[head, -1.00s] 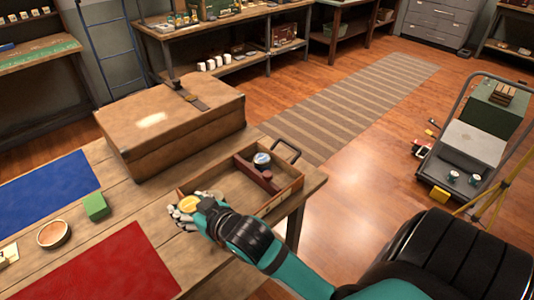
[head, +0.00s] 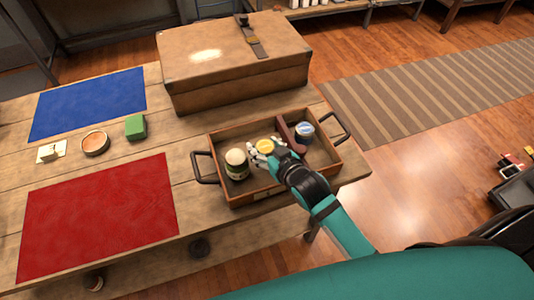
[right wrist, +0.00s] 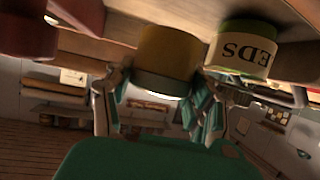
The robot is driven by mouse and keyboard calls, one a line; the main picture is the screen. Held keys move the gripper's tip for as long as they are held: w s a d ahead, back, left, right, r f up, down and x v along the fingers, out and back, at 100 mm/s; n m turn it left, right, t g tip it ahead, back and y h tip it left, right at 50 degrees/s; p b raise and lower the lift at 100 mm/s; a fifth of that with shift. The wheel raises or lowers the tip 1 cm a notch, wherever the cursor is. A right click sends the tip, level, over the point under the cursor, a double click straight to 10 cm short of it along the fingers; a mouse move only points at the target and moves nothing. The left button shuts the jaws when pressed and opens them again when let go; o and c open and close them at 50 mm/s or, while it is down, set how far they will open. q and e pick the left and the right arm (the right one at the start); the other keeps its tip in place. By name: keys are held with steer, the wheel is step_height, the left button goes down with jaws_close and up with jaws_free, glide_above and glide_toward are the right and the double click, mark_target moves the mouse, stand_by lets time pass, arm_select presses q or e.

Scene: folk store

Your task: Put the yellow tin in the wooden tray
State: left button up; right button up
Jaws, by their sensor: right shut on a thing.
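The yellow tin (head: 265,146) is between the fingers of my right gripper (head: 264,149), inside the outline of the wooden tray (head: 262,194). The gripper is shut on it. In the right wrist view, upside down, the yellow tin (right wrist: 168,58) sits between the fingers (right wrist: 163,88), close to the tray's wood; I cannot tell whether it touches the floor. A green-and-cream tin (head: 237,164) stands in the tray's left part, and its lettered label shows in the wrist view (right wrist: 245,50). My left gripper is not in view.
In the tray's right part are a dark red divider-like piece (head: 287,133) and a blue-lidded tin (head: 304,132). A brown case (head: 235,65) stands behind the tray. Red (head: 97,215) and blue (head: 88,102) mats, a green block (head: 136,127) and a round wooden dish (head: 95,143) lie left.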

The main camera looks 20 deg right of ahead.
steer(key=shift+d+f, duration=0.1)
steer(key=shift+f, duration=1.8)
steer(key=o, duration=0.9)
steer(key=shift+o, duration=0.2)
steer(key=shift+s+r, duration=0.1)
steer(key=shift+r, duration=0.05)
steer(key=v, duration=1.1)
steer(key=shift+s+r+b, duration=0.25)
steer(key=shift+s+b, duration=0.1)
steer(key=shift+b, duration=0.1)
